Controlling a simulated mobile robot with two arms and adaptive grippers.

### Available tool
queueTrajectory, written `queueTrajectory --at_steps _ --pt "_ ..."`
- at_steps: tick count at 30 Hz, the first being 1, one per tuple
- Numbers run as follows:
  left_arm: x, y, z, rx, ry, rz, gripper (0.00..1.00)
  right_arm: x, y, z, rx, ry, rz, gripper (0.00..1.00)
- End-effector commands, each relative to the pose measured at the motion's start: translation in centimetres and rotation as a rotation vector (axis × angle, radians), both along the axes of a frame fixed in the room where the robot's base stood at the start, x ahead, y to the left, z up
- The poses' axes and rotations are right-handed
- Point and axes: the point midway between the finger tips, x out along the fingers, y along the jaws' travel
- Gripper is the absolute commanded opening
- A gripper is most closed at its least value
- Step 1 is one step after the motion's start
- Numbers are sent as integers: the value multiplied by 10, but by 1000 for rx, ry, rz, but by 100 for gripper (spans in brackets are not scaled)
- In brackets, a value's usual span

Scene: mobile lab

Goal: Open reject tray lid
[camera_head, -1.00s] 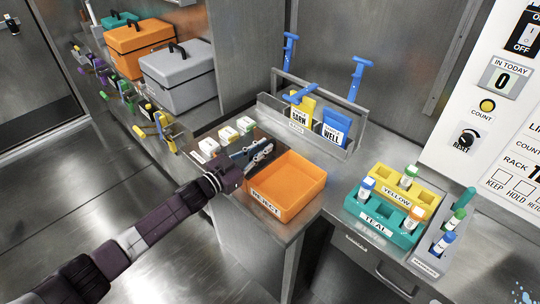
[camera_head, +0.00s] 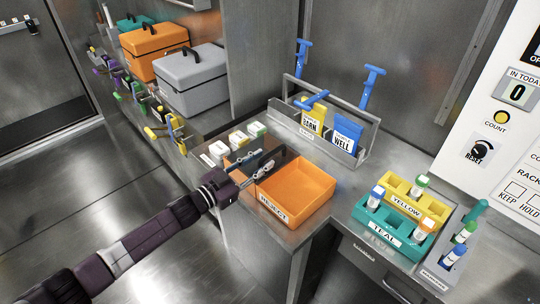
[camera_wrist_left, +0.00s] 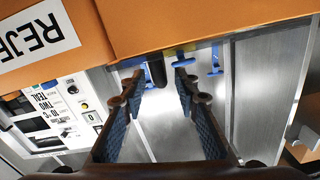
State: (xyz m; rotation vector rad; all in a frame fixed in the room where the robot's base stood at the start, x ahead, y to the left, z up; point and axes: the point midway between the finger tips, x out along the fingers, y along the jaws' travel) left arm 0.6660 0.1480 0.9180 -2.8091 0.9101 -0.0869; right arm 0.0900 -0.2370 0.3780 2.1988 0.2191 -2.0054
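The orange reject tray (camera_head: 318,211) sits at the counter's near corner with its inside exposed. A dark panel (camera_head: 287,158), which looks like its lid, stands along the tray's left side, partly hidden by my gripper. My left gripper (camera_head: 264,167) is beside this panel at the tray's left edge. In the left wrist view, its fingers (camera_wrist_left: 156,85) are spread apart, and a small dark knob (camera_wrist_left: 157,72) shows between the tips. I cannot tell whether they touch it. The tray's orange side and label fill the top of that view. My right gripper is not in view.
A metal caddy (camera_head: 285,125) with blue-handled tools and pouches stands behind the tray. Small white boxes (camera_head: 238,139) are to its left. Yellow (camera_head: 436,205) and teal (camera_head: 401,252) tube racks stand to the right. Grey and orange cases line the left shelf.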

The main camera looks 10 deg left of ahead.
Motion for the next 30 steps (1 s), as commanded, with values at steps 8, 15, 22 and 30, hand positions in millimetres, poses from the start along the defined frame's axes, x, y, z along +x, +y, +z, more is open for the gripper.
queueTrajectory --at_steps 8,15,22,30 --pt "-44 31 -1 0 2 -1 29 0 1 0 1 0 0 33" --pt "-57 41 0 1 0 -1 29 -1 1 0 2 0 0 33" --pt "-57 41 0 0 -1 0 29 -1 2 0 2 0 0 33" --pt "-57 41 0 0 -1 0 29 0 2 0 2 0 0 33"
